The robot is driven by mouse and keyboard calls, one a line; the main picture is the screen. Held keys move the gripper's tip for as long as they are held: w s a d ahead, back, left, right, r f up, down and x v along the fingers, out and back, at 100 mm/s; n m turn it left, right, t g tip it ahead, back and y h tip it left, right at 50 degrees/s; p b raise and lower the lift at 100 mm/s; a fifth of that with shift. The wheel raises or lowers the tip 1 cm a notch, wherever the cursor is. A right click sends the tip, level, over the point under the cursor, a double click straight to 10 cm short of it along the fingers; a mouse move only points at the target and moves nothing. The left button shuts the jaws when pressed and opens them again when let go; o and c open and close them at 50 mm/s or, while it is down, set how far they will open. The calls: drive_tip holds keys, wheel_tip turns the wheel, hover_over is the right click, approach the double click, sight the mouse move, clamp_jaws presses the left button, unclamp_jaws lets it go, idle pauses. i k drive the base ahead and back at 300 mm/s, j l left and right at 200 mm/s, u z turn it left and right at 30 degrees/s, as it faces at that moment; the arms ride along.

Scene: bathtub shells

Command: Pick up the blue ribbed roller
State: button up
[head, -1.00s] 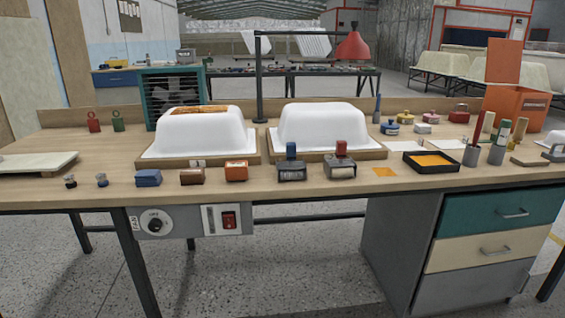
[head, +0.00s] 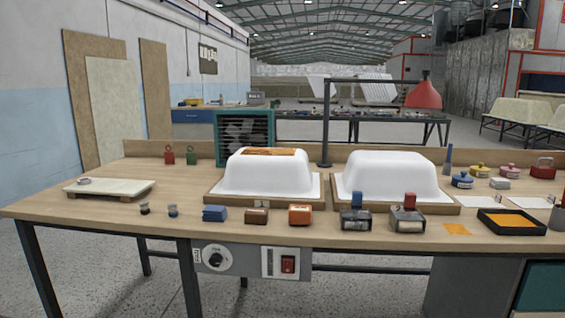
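A tool with an upright blue handle and a dark grey body (head: 356,218) stands at the table's front edge, before the right white tub shell. It looks like the blue ribbed roller, but ribs are too small to make out. A similar tool with a red handle (head: 408,218) stands just to its right, with a small gap between them. My gripper is not in view.
Two white tub shells (head: 268,176) (head: 390,176) on wooden boards fill the table middle. Blue (head: 214,214), brown (head: 256,217) and orange (head: 300,215) blocks stand left of the tools. A black tray (head: 484,228) lies right. Bare wood (head: 75,205) shows at the left.

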sight(355, 218)
drive_tip(key=i+j, duration=0.1)
drive_tip(key=i, duration=0.35)
drive_tip(key=i+j+z, duration=0.1)
drive_tip(key=i, duration=0.4)
drive_tip(key=i+j, duration=0.15)
drive_tip(key=i, duration=0.3)
